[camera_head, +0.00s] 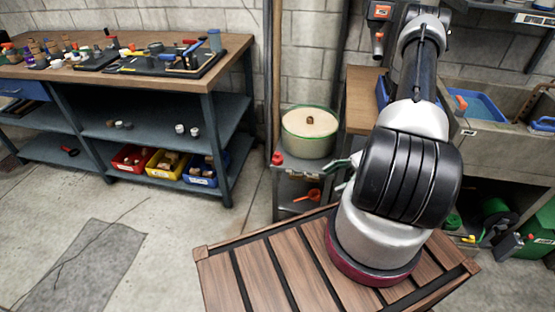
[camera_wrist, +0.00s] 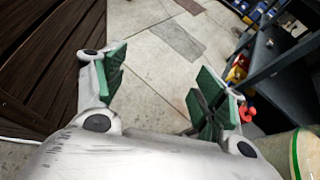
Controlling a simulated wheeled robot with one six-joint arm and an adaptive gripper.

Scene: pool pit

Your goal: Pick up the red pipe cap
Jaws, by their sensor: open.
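A small red cap (camera_head: 277,158) sits at the front left corner of a grey stand (camera_head: 287,178), beside a round cream drum with a green rim (camera_head: 316,133). In the wrist view a red piece (camera_wrist: 248,114) shows just right of the right finger and is likely the same cap; its shape is hard to make out. My gripper (camera_wrist: 163,84) is open, with green pads spread wide and only floor visible between them. In the head view my gripper (camera_head: 342,167) is partly hidden by my arm, right of the cap and apart from it.
A workbench (camera_head: 150,78) with many small items stands at left, with red (camera_head: 132,158), yellow (camera_head: 166,164) and blue (camera_head: 201,170) bins on its lower shelf. A slatted wooden top (camera_head: 238,276) fills the front. A sink (camera_head: 480,105) is at right.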

